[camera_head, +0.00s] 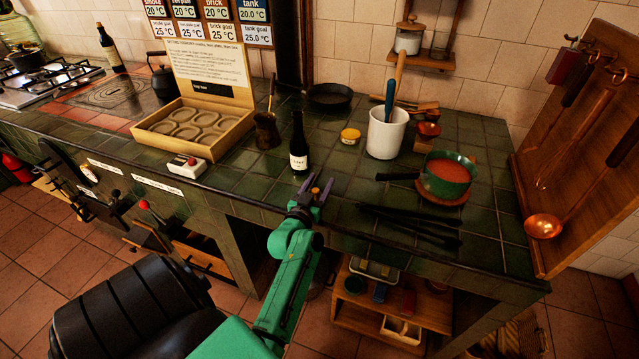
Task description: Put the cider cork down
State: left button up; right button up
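My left gripper (318,184) is over the front edge of the tiled counter, just in front of and to the right of a dark bottle. Its two fingers stand a little apart. A small tan-brown piece, which looks like the cider cork (316,191), shows between them, too small to make out well. The dark bottle (298,146) with a white label stands upright on the green tiles (345,187). My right gripper is not in view.
A white utensil crock (386,134), a yellow-lidded tin (350,136) and a green saucepan (447,177) stand right of the bottle. Dark tongs (410,225) lie near the front edge. An open box (192,128) and a red-buttoned switch (187,166) are to the left. Bare tiles lie between.

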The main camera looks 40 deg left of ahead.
pick_arm(q)
jog(key=shift+r, duration=0.25)
jog(key=p+v, duration=0.3)
jog(key=v, duration=0.9)
jog(key=shift+f+p, duration=0.15)
jog(key=shift+p, duration=0.25)
